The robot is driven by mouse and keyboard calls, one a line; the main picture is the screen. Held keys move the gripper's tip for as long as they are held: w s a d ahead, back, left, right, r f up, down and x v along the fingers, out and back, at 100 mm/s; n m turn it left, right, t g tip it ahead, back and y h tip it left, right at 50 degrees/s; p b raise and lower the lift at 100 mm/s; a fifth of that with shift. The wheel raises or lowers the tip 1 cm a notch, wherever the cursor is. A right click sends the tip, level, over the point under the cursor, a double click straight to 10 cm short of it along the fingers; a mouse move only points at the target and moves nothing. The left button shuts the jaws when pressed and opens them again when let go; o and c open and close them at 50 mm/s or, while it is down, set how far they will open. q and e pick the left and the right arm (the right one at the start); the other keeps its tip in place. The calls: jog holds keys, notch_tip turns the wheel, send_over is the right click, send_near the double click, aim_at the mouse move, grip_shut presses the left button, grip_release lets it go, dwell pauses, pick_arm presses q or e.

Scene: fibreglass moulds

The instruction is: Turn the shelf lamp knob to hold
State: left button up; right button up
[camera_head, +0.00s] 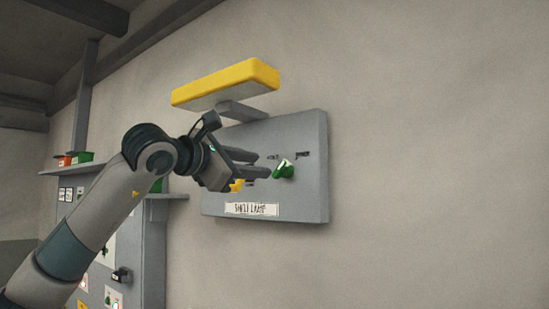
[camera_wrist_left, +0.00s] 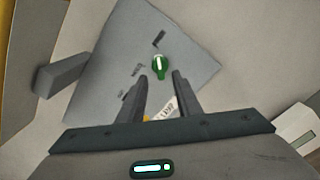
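The shelf lamp panel (camera_head: 305,205) is a grey box on the wall with a "SHELF LAMP" label (camera_head: 252,209). Its green knob (camera_head: 284,169) has a white pointer stripe. The knob also shows in the left wrist view (camera_wrist_left: 160,66), with small dark markings around it that are too blurred to read surely. My left gripper (camera_head: 264,165) is open in front of the panel. In the left wrist view its two fingers (camera_wrist_left: 160,75) stand apart, one to each side of the knob's lower end; the knob looks just beyond the tips. I cannot tell whether they touch. My right gripper is not in view.
A yellow lamp bar (camera_head: 226,84) on a grey bracket (camera_head: 241,111) juts out above the panel. At the left, a shelf (camera_head: 165,196) and a board with labels and a dark knob (camera_head: 122,275) stand beyond my arm. The wall right of the panel is bare.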

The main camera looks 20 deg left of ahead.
aim_at(279, 168)
pick_arm(q)
jog(key=p+x, duration=0.3)
jog(key=x, duration=0.3)
jog(key=shift+w+d+r, duration=0.1)
jog(key=shift+w+r, duration=0.05)
jog(key=shift+w, duration=0.15)
jog(key=shift+w+d+p, duration=0.15)
jog(key=shift+w+p, duration=0.3)
jog(key=shift+w, duration=0.1)
grip_shut()
